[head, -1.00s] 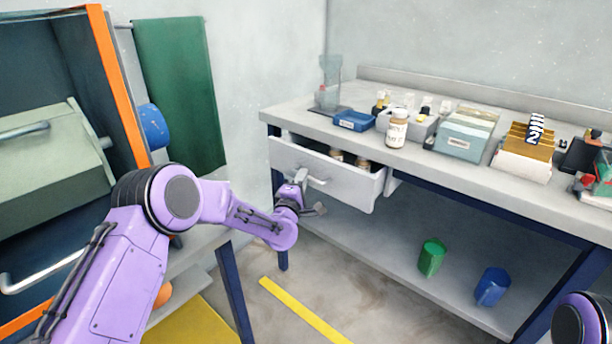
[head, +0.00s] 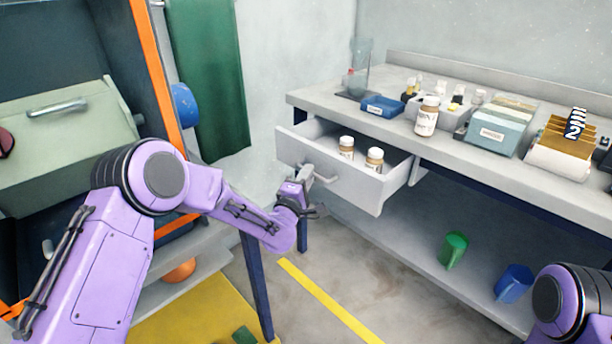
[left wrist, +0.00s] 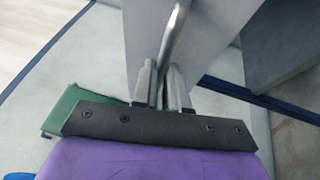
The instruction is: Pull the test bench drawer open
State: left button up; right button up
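The test bench drawer (head: 335,182) is pulled well out from under the bench top, and two jars with white lids, one (head: 346,147) and another (head: 375,159), stand inside it. My left gripper (head: 308,176) is at the drawer's front. In the left wrist view its fingers (left wrist: 162,85) are closed around the metal bar handle (left wrist: 176,40). The handle (head: 322,177) also shows in the head view beside the fingers. My right arm shows only in part at the lower right of the head view; its gripper is out of view.
The bench top (head: 300,97) holds a blue tray (head: 383,106), a jar (head: 427,117) and file boxes (head: 497,127). A green cup (head: 453,250) and a blue cup (head: 513,283) stand on the lower shelf. An orange-edged cabinet (head: 160,75) stands at left. Floor before the drawer is clear.

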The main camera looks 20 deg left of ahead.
pick_arm(q)
jog(key=o, duration=0.4)
jog(key=shift+c, duration=0.2)
jog(key=s+a+f, duration=0.1)
jog(key=s, duration=0.9)
jog(key=shift+s+f+b, duration=0.2)
jog(key=shift+f+b, duration=0.15)
jog(key=shift+f, duration=0.05)
